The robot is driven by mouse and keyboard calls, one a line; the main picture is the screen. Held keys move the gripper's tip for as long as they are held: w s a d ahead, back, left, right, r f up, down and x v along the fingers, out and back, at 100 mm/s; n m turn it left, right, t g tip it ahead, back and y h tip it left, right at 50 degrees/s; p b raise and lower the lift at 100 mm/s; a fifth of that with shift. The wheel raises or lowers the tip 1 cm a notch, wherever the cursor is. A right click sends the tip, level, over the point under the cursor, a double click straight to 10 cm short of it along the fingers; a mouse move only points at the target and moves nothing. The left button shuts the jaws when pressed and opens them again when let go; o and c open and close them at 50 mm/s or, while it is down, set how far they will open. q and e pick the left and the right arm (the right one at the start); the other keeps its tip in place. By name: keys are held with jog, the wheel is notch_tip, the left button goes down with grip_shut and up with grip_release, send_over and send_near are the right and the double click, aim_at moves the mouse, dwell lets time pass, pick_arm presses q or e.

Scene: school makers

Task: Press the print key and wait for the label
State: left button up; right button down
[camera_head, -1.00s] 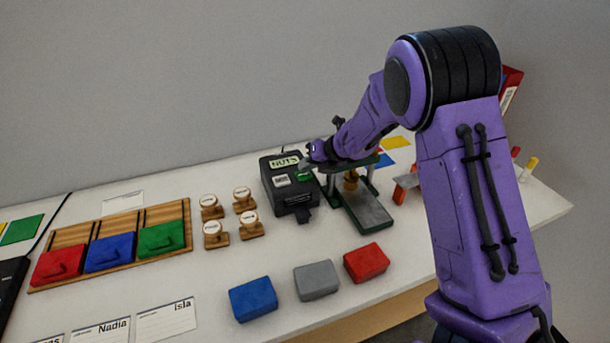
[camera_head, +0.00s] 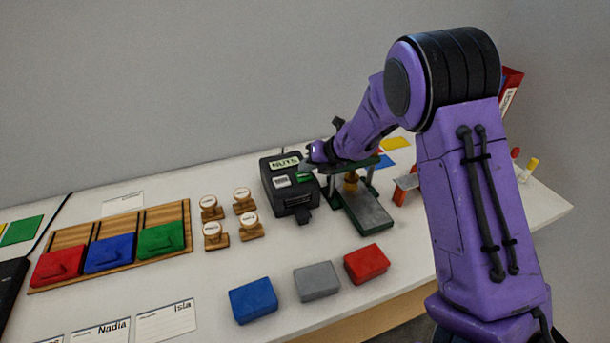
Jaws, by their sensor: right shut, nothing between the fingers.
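The black label printer (camera_head: 290,201) stands on the white table, left of the green press. Its small display (camera_head: 285,163) reads "NUTS". A white key (camera_head: 282,181) and a green key (camera_head: 304,177) are on its top face. My right gripper (camera_head: 306,165) is shut and empty, its tip at the green key. I cannot tell whether the tip touches the key. No label clearly shows coming out of the printer's front. My left gripper is not in view.
The green press (camera_head: 364,209) stands close to the printer, under my right forearm. Several wooden stamps (camera_head: 213,235) are left of it. Blue (camera_head: 253,300), grey (camera_head: 316,281) and red (camera_head: 366,263) blocks lie in front. A wooden tray (camera_head: 186,227) with coloured lidded boxes is further left.

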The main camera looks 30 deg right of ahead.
aim_at(307, 176)
jog(key=shift+f, duration=0.15)
dwell(0.4)
jog(key=shift+f+b, duration=0.3)
jog(key=shift+b, duration=0.05)
jog(key=shift+f, duration=0.1)
dwell(0.3)
jog(key=shift+r+p, duration=0.45)
jog(key=shift+r, duration=0.1)
notch_tip(307, 176, up, 6)
jog(key=p, duration=0.5)
dwell(0.5)
